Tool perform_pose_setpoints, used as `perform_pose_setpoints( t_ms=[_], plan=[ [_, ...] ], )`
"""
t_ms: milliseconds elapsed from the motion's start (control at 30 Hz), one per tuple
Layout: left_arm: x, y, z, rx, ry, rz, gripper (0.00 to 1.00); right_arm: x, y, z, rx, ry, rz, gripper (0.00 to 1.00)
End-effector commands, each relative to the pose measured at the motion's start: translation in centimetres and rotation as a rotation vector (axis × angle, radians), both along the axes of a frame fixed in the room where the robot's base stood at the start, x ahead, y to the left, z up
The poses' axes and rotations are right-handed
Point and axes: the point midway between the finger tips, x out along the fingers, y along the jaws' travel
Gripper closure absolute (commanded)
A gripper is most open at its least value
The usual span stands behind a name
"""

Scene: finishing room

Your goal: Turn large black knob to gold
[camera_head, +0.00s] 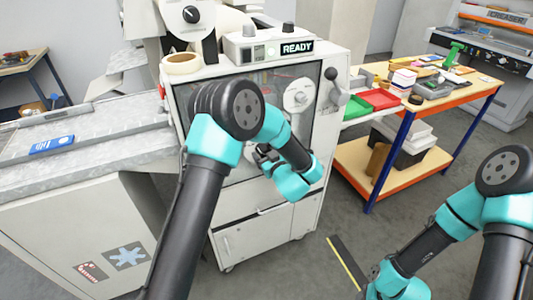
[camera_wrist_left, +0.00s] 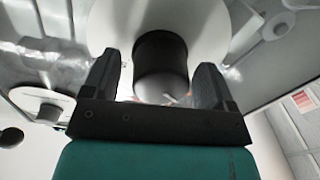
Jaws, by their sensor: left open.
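The large black knob (camera_wrist_left: 160,62) stands on a round white dial plate (camera_wrist_left: 205,28) in the left wrist view. My left gripper (camera_wrist_left: 160,82) is open, with one finger on each side of the knob. Whether either finger touches it I cannot tell. In the head view my left gripper (camera_head: 264,158) is in front of the machine's panel, and my arm hides the knob. No gold mark is readable. My right arm shows at lower right in the head view; its gripper fingers are not visible.
A smaller white dial (camera_head: 298,93) and a lever (camera_head: 334,88) are on the machine front. Another black-knobbed dial (camera_head: 190,14) is above. A READY box (camera_head: 268,48) and tape roll (camera_head: 182,64) sit on top. A workbench (camera_head: 415,105) with trays stands to the right.

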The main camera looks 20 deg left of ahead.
Motion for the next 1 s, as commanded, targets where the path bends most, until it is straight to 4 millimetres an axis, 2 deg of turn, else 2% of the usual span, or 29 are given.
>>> perform_pose_setpoints(
  t_ms=[100, 600, 1000],
  plan=[
    [-0.01, -0.01, -0.01, 0.000, 0.000, 0.000, 0.23, 0.00, 0.00, 0.00, 0.000, 0.000, 0.000, 0.57],
    [-0.04, -0.03, -0.02, 0.000, 0.000, 0.000, 0.70, 0.00, 0.00, 0.00, 0.000, 0.000, 0.000, 0.57],
    [-0.05, -0.04, -0.04, 0.040, 0.035, 0.000, 0.70, 0.00, 0.00, 0.00, 0.000, 0.000, 0.000, 0.57]
  ],
)
